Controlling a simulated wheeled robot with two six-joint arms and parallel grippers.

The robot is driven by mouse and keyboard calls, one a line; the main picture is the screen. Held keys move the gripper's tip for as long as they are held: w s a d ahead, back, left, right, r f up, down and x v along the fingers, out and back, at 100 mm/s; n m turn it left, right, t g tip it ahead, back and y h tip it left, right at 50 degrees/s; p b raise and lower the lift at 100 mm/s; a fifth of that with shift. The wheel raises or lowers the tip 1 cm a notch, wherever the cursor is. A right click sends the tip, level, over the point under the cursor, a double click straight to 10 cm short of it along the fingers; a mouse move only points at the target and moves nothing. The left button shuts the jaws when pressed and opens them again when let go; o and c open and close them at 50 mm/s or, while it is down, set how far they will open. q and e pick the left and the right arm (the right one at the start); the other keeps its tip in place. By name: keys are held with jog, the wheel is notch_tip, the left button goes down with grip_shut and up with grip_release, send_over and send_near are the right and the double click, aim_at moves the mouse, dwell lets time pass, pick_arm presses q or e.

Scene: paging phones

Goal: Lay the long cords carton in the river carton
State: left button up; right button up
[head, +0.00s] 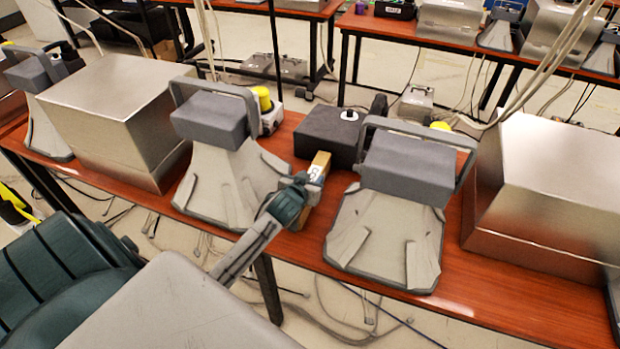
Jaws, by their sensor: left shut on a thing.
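A narrow tan carton (321,159) with a white label stands out between two grey paging phones on the red-brown table. I take it for the long cords carton, but its label is too small to read. My left gripper (313,182) is shut on the carton's near side and partly hides it. I cannot tell whether the carton touches the table. I cannot make out the river carton in this view. My right gripper is not in view.
Paging phones (225,185) (386,227) stand close on both sides of the carton. A black box (326,134) is just behind it. Large metal boxes (113,112) (555,190) stand further left and right on the table (475,293). Cables hang overhead at right.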

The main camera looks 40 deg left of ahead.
pick_arm(q)
jog(key=o, duration=0.8)
jog(key=shift+f, duration=0.15)
jog(key=o, duration=0.4)
jog(key=shift+r, duration=0.2)
